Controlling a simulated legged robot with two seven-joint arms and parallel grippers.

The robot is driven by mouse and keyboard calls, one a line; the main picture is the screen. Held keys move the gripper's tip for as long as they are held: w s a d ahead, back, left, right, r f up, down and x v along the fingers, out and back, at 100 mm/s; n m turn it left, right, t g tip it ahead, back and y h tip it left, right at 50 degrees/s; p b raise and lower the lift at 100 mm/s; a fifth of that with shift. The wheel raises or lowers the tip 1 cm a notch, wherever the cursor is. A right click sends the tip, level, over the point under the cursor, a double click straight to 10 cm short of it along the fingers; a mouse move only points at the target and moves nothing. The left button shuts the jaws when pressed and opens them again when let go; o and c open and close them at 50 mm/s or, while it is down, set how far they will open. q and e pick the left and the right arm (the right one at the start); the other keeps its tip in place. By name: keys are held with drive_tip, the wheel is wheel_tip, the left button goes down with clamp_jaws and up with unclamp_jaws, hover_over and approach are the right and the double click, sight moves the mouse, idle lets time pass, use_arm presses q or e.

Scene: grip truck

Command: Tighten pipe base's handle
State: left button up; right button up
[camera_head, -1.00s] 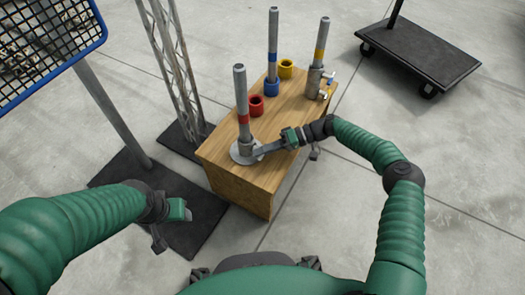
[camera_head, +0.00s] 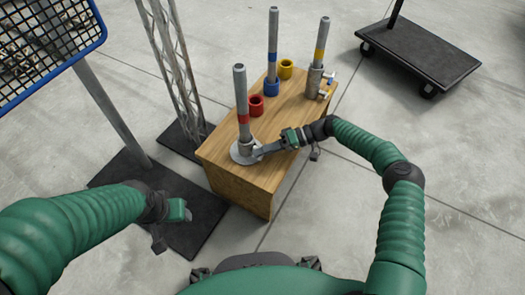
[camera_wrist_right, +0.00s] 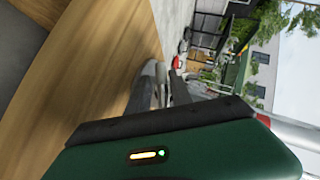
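The red-banded grey pipe (camera_head: 240,95) stands upright in a round metal pipe base (camera_head: 238,157) at the near left corner of the wooden box. My right gripper (camera_head: 262,151) reaches in from the right, its fingertips at the collar of this base. The base's handle is largely hidden behind the fingers. In the right wrist view, grey metal (camera_wrist_right: 160,85) shows between the two dark fingers; whether they press on it cannot be told. My left gripper (camera_head: 172,225) hangs low at the left, away from the box, with nothing visible in it.
On the wooden box (camera_head: 240,188) stand a blue-banded pipe (camera_head: 273,50), a yellow-banded pipe (camera_head: 320,45) in a clamp base, a red ring (camera_head: 256,107) and a yellow ring (camera_head: 286,69). A truss tower (camera_head: 175,75) stands close at left. A dark cart (camera_head: 420,55) is at far right.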

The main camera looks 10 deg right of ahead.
drive_tip(key=shift+b+v, duration=0.3)
drive_tip(key=shift+v, duration=2.3)
drive_tip(key=shift+r+b+v, duration=0.15)
drive_tip(key=shift+b+v, duration=0.2)
drive_tip(key=shift+v, duration=1.05)
drive_tip(key=shift+r+b+v, duration=0.15)
drive_tip(key=shift+b+v, duration=0.2)
drive_tip(key=shift+v, duration=1.1)
drive_tip(key=b+v, duration=0.3)
drive_tip(key=v, duration=0.5)
drive_tip(key=shift+s+r+b, duration=0.2)
drive_tip(key=shift+r+b, duration=0.15)
drive_tip(key=shift+r, duration=0.1)
